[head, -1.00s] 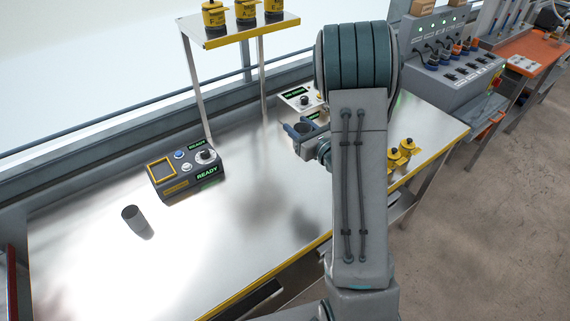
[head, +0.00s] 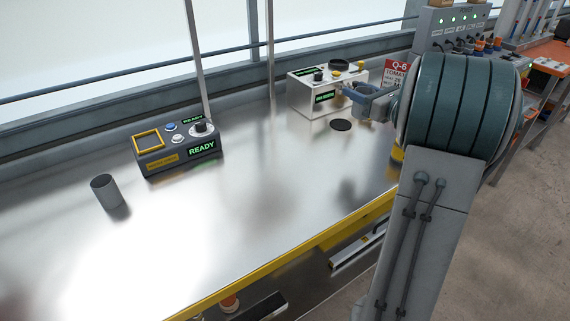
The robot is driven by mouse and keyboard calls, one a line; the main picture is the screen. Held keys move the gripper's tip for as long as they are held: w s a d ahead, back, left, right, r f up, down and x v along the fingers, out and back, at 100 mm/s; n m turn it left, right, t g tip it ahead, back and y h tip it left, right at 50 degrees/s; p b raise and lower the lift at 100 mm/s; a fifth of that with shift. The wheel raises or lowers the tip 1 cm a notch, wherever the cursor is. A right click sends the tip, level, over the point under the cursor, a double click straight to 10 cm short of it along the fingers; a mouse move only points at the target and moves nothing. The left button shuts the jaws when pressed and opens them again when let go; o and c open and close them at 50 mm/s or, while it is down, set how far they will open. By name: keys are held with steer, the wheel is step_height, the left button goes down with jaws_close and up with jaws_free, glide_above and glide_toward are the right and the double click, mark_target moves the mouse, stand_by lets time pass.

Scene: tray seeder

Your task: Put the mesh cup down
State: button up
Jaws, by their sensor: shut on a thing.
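My gripper (head: 349,95) is at the end of my arm, above the right part of the metal bench (head: 265,215), in front of the white box. Its blue fingers are shut on the mesh cup, of which little can be made out now; in the earlier picture a small grey cylinder shows between them. A flat dark round patch (head: 341,125) lies on the bench just below the gripper. A grey cup (head: 106,192) stands upright on the left part of the bench, well away from the gripper.
A dark control box (head: 178,152) with a yellow-framed square and a green READY display stands at the back left. A white box (head: 318,98) with knobs stands behind my gripper. The bench's middle is clear up to its yellow front edge (head: 290,262). A red-and-white sign (head: 397,72) is at the right.

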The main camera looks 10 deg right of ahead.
steer(key=s+d+f+h+b, duration=0.15)
steer(key=s+d+b, duration=0.35)
steer(key=b, duration=0.5)
steer(key=shift+m+t, duration=0.3)
steer(key=shift+m, duration=0.1)
steer(key=shift+w+a+f+b, duration=0.2)
steer(key=shift+a+f+b, duration=0.5)
steer(key=shift+a+f, duration=1.1)
steer(key=shift+w+a+f+b, duration=0.15)
steer(key=shift+a+f+b, duration=0.5)
steer(key=shift+a+f, duration=1.05)
steer(key=shift+w+a+f+b, duration=0.2)
steer(key=shift+a+f+b, duration=0.5)
steer(key=shift+a+f, duration=1.1)
steer(key=shift+d+f, duration=0.1)
steer(key=shift+f, duration=0.1)
steer(key=o, duration=1)
steer(key=shift+r, duration=0.1)
